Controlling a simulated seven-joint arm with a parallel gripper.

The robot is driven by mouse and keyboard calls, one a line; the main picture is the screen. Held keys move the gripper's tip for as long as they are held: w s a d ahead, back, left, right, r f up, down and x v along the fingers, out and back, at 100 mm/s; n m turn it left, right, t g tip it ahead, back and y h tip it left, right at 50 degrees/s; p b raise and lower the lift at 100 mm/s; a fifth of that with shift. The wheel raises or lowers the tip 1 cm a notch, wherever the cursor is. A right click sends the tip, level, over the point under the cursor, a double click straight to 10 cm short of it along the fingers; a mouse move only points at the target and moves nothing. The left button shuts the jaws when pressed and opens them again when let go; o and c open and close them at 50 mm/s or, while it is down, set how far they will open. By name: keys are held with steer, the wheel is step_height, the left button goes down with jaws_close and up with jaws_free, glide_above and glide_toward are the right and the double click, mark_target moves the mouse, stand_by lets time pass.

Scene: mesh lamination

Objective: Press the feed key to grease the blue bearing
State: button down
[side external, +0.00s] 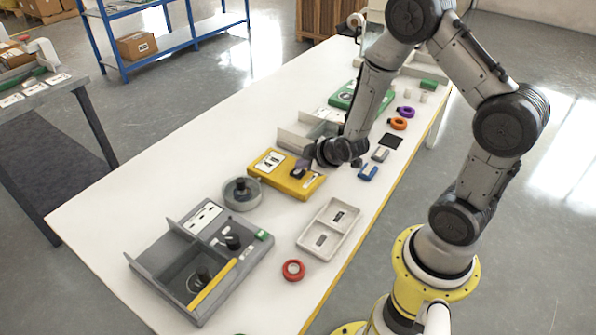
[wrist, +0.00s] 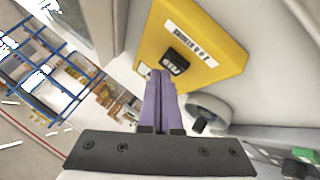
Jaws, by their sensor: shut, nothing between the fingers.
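The yellow box (side external: 266,166) stands mid-table, with white labels and a black key on top. In the wrist view the yellow box (wrist: 205,35) shows the black key (wrist: 176,62), which is marked with white letters that look like FEED. My gripper (side external: 302,165) is over the box's right part, and its purple fingers hide some of it. In the wrist view my gripper (wrist: 160,74) is shut and empty, its tips just beside the key. I cannot tell whether they touch it. A small blue piece (side external: 368,173) lies right of the box; I cannot tell if it is the bearing.
A round grey dish (side external: 242,194) is left of the box, and a grey two-pocket tray (side external: 314,242) is in front. A grey divided station (side external: 160,258) stands front left. A red ring (side external: 293,270) lies near the front. Orange (side external: 398,124) and purple (side external: 405,111) rings lie farther back.

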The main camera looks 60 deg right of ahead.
mark_target(302, 173)
steer(key=shift+r, duration=0.3)
steer(key=shift+r, duration=2.5)
stand_by(0.8)
step_height(302, 173, up, 4)
steer(key=shift+f, duration=0.1)
steer(key=shift+f, duration=0.1)
stand_by(0.3)
steer(key=shift+w+f, duration=0.1)
steer(key=shift+f, duration=4.2)
steer(key=shift+f, duration=0.1)
